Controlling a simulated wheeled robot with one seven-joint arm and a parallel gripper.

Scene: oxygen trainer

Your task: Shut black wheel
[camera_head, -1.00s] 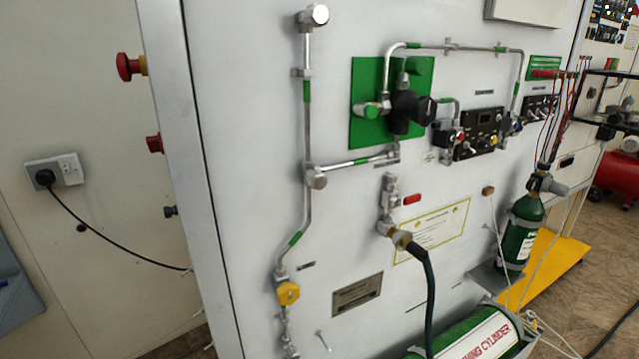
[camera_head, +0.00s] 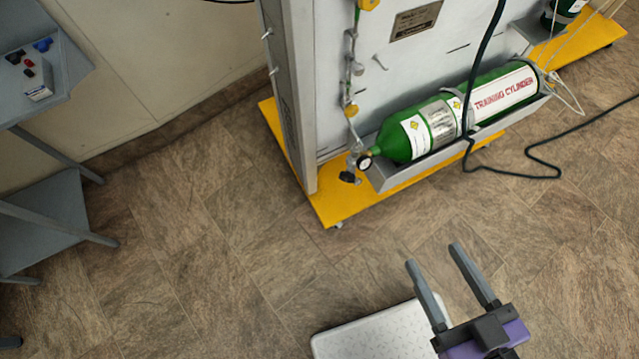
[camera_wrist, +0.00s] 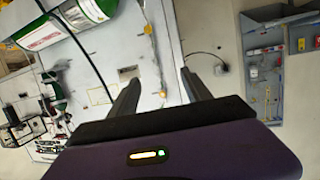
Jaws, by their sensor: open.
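A small black knob (camera_head: 348,177), perhaps the black wheel, shows low at the panel's left end, beside the neck of the green training cylinder (camera_head: 418,131). A round gauge (camera_head: 365,162) sits just above it. The cylinder lies on its side in a grey cradle. My gripper (camera_head: 433,254) is open and empty, apart from the knob, lower and to its right in the head view. In the wrist view my gripper (camera_wrist: 160,78) points towards the panel. The cylinder (camera_wrist: 62,24) is at the top left there. I cannot make out the knob in that view.
The grey panel (camera_head: 303,120) stands on a yellow base (camera_head: 335,208). A dark hose (camera_head: 545,165) trails over the floor at right. A grey bench (camera_head: 40,90) with small parts stands at left. The tiled floor between bench and panel is clear.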

